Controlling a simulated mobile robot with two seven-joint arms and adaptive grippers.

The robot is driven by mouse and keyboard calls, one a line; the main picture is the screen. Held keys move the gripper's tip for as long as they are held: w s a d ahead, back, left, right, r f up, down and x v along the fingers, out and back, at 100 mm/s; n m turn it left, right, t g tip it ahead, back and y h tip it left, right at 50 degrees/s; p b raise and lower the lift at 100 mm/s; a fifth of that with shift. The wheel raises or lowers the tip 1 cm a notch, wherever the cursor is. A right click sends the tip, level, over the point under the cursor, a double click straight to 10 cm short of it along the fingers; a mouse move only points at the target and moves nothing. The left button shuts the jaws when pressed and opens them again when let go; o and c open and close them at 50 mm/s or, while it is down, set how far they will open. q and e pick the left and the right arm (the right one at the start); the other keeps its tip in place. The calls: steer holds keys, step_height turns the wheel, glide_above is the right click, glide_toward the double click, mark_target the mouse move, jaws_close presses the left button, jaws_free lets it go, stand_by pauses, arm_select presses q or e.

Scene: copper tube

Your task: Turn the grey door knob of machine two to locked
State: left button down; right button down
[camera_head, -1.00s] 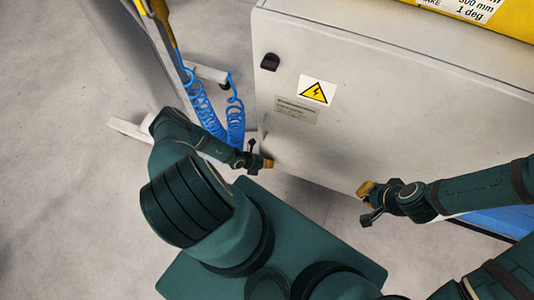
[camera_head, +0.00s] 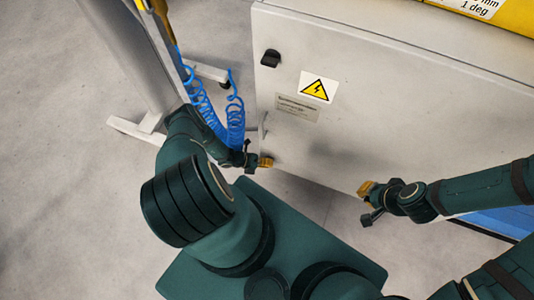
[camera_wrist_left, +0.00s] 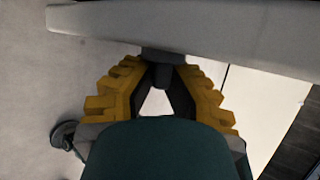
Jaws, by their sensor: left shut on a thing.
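The light grey machine cabinet door (camera_head: 400,120) fills the upper right of the head view. My left gripper (camera_head: 266,161) is at the door's lower left corner. In the left wrist view, the yellow fingers of my left gripper (camera_wrist_left: 162,72) close around a small dark grey piece, which appears to be the door knob (camera_wrist_left: 162,54), below the cabinet's grey edge. The fingers hide most of it, and its turn angle cannot be read. My right gripper (camera_head: 366,190) is near the door's bottom edge, away from the knob; its finger opening is unclear.
A black knob (camera_head: 271,58) sits higher on the door, beside a yellow warning label (camera_head: 318,87). A thin grey lever (camera_head: 263,125) shows at the door's left edge. Blue coiled hoses (camera_head: 235,110) and a grey post (camera_head: 135,60) stand left. Floor further left is clear.

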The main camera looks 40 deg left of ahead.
arm_select(q)
steer(key=shift+w+a+r+n+t+h, duration=0.15)
steer(key=shift+w+n+t+h, duration=0.1)
steer(key=shift+h, duration=0.25)
steer(key=shift+w+a+f+n+t+h, duration=0.15)
steer(key=shift+w+t+h, duration=0.1)
steer(key=shift+h, duration=0.25)
steer(key=shift+r+h, duration=0.15)
steer(key=shift+h, duration=0.15)
steer(key=c, duration=1)
jaws_free()
steer(key=shift+s+d, duration=0.1)
steer(key=shift+s, duration=0.15)
step_height(320, 180, up, 8)
steer(key=shift+w, duration=0.15)
steer(key=shift+r, duration=0.95)
steer(key=shift+o, duration=0.3)
